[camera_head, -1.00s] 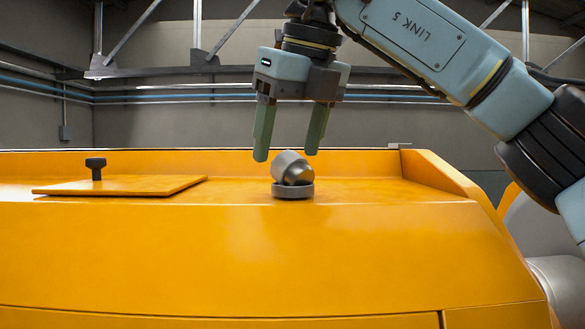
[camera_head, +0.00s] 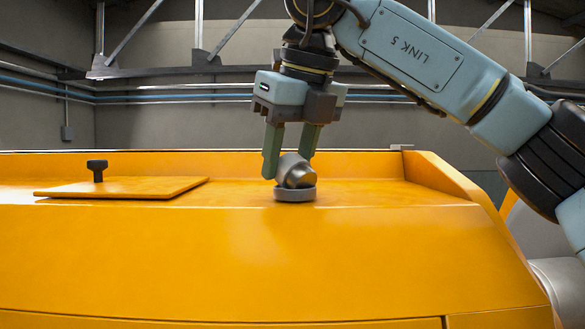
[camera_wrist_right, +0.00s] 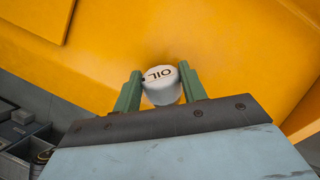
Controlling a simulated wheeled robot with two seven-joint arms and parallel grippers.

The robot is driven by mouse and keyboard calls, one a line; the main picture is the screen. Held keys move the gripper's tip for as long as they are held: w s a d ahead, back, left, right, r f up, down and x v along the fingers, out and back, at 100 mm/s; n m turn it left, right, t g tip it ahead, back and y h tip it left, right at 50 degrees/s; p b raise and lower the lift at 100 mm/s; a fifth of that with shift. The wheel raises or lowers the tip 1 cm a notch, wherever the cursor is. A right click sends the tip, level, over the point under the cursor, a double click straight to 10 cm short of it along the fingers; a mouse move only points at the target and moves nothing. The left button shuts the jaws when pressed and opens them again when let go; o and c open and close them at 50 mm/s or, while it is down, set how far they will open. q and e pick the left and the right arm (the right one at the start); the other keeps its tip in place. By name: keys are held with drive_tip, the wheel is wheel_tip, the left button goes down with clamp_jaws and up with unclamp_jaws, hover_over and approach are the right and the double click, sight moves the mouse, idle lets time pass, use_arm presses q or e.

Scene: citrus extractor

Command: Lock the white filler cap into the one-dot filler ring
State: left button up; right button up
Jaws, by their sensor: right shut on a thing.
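The filler cap (camera_head: 297,173) sits tilted at the filler ring (camera_head: 295,194), a low grey ring on the orange housing, in the head view. I cannot tell whether the cap is seated, and no dot shows on the ring. In the right wrist view the white cap (camera_wrist_right: 162,88) shows a round top lettered OIL, between the two green fingers; the ring is hidden there. My right gripper (camera_head: 288,165) points down over the ring and is shut on the cap; it also shows in the right wrist view (camera_wrist_right: 159,74). My left gripper is out of view.
The orange housing (camera_head: 230,250) has a flat panel (camera_head: 130,188) with a black knob (camera_head: 97,168) to the left. A raised orange edge (camera_head: 440,178) runs along the right. The top around the ring is clear. Grey boxes (camera_wrist_right: 20,128) show at the wrist view's lower left.

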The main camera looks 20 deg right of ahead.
sight(289, 153)
drive_tip(key=shift+r, duration=0.2)
drive_tip(key=shift+r, duration=4.85)
